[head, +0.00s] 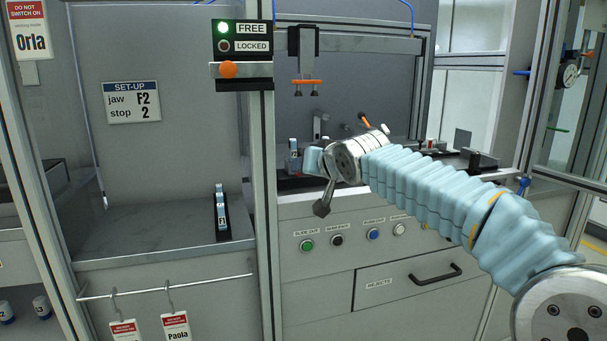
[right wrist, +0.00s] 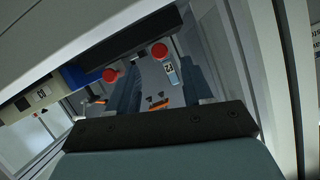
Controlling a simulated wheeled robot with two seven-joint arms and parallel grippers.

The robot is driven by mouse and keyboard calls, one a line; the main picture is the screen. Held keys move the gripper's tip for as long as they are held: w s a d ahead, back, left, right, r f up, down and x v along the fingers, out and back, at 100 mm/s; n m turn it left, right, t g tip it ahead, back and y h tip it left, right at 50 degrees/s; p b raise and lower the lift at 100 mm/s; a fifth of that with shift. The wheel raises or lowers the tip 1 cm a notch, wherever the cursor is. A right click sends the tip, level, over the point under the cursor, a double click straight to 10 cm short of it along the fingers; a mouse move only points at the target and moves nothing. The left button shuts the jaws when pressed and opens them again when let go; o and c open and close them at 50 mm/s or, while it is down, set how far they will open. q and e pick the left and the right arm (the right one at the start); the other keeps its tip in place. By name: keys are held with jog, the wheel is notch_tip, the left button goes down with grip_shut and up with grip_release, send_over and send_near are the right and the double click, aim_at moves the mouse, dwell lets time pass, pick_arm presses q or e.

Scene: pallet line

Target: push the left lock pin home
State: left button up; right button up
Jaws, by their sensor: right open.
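Two round red knobs show beyond my right gripper in the right wrist view, a left one (right wrist: 110,75) and a right one (right wrist: 159,51). They look like lock pin heads; how deep they sit, and which is the left pin, I cannot tell. A grey part with a label (right wrist: 169,68) lies beside the right knob. My right gripper (right wrist: 155,82) is open, its fingers apart and short of the knobs. In the head view my right arm reaches in from the right to the machine bench; the fingertips are hard to make out there. My left gripper is not in view.
A frame post stands left of my right arm and carries a FREE/LOCKED indicator (head: 240,38) with its green FREE lamp lit. An orange-barred tool (head: 306,82) hangs above the bench. A labelled block (head: 221,212) stands on the left shelf. Push buttons (head: 373,234) line the bench front.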

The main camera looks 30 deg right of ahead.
jog(key=v, duration=0.8)
jog(key=shift+s+b, duration=0.4)
jog(key=shift+r, duration=0.1)
